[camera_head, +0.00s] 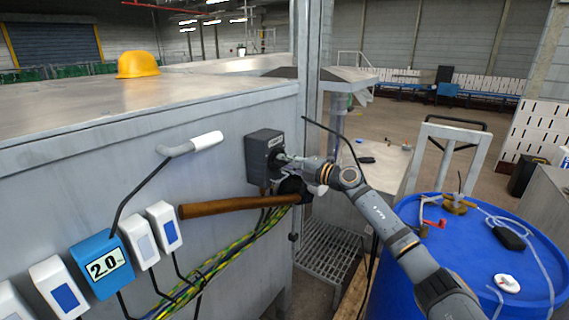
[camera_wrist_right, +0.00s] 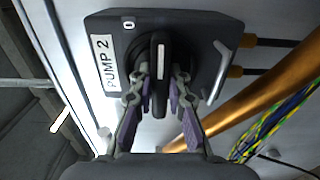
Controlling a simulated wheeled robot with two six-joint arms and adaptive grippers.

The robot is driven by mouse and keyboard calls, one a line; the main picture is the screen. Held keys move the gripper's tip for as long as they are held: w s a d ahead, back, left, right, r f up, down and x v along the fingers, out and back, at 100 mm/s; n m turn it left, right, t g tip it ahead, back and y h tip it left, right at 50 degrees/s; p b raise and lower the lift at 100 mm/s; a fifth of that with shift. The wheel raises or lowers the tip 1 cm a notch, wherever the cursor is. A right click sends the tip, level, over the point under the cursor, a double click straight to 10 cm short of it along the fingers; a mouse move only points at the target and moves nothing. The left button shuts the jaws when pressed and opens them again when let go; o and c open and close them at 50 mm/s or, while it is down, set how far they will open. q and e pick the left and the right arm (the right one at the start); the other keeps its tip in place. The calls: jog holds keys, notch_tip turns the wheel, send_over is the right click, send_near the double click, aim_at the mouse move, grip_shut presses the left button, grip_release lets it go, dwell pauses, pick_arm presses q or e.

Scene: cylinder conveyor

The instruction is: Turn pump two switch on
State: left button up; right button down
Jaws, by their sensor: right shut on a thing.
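The pump two switch is a dark grey box (camera_head: 264,145) on the side of the metal cabinet. In the right wrist view its face (camera_wrist_right: 205,60) carries a white "PUMP 2" label (camera_wrist_right: 104,62) and a small "0" mark. Its black rotary knob (camera_wrist_right: 160,55) has a white line and stands lengthwise up the picture. My right gripper (camera_head: 283,161) is at the front of the box. In the wrist view its two fingers (camera_wrist_right: 159,88) are shut on the knob, one on each side. My left gripper is not in view.
A blue barrel (camera_head: 470,250) stands at right. A yellow helmet (camera_head: 138,65) lies on the cabinet.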

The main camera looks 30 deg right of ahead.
jog(key=shift+f+n, duration=0.1)
jog(key=shift+n, duration=0.2)
jog(key=n+b, duration=0.3)
jog(key=n, duration=0.1)
jog(key=shift+f+n, duration=0.1)
jog(key=shift+n, duration=0.3)
jog(key=n+b, duration=0.2)
jog(key=n, duration=0.1)
jog(key=shift+n, duration=0.3)
jog(key=n+b, duration=0.4)
jog(key=n, duration=0.1)
jog(key=shift+n+b, duration=0.85)
jog(key=shift+n, duration=1.25)
jog(key=shift+r, duration=0.2)
jog(key=c, duration=1.3)
grip_release()
